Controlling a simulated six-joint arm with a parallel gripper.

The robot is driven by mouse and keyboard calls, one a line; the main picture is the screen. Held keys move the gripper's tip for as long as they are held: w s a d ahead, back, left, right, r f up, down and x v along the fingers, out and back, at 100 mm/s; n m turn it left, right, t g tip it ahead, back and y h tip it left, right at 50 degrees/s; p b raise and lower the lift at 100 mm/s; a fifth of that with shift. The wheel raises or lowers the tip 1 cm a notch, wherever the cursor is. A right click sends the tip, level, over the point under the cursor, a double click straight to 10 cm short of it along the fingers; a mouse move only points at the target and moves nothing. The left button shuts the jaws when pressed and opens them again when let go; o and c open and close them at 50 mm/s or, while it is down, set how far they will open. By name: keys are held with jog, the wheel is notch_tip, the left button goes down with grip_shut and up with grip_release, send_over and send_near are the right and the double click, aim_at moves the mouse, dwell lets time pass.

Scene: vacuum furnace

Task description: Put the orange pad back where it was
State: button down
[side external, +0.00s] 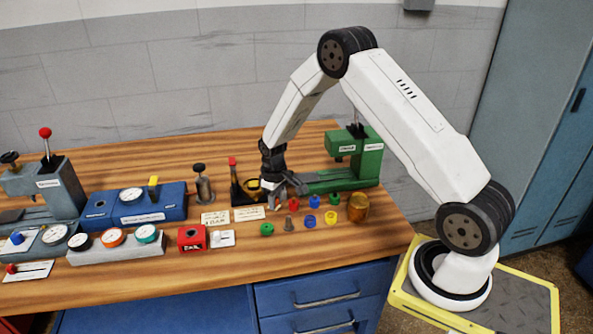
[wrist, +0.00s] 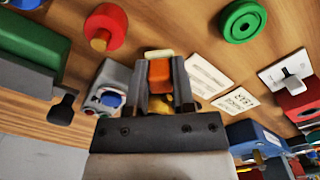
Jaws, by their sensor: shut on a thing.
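My gripper (side external: 287,190) is over the wooden bench, left of the green press. In the wrist view, my gripper (wrist: 161,85) has its two dark fingers closed on the orange pad (wrist: 160,73). A pale cream piece (wrist: 158,54) shows just beyond the pad's far end, and a bit of yellow shows below it between the fingers. I cannot tell whether the pad touches anything beneath. In the side view the pad is too small or hidden to make out clearly. The place it came from cannot be identified from these frames.
The green press (side external: 345,178) stands close on the right. Several coloured rings and an amber cylinder (side external: 358,207) lie in front of it. A red-handled lever (side external: 233,172), cards (side external: 216,218) and a blue gauge box (side external: 135,205) are to the left.

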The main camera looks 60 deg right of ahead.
jog(key=shift+f, duration=0.6)
jog(key=shift+f, duration=0.15)
jog(key=shift+c, duration=2.3)
grip_release()
notch_tip(320, 180, up, 12)
jog(key=shift+r, duration=0.2)
jog(key=s+a+r+t, duration=0.1)
jog(key=s+a, duration=0.5)
jog(key=s, duration=0.3)
jog(key=s+a+r+t, duration=0.1)
jog(key=s+a+r, duration=0.1)
jog(key=s+a, duration=0.5)
jog(key=shift+s+a+r+t, duration=0.25)
jog(key=shift+s+r+t, duration=0.05)
jog(key=shift+s, duration=0.7)
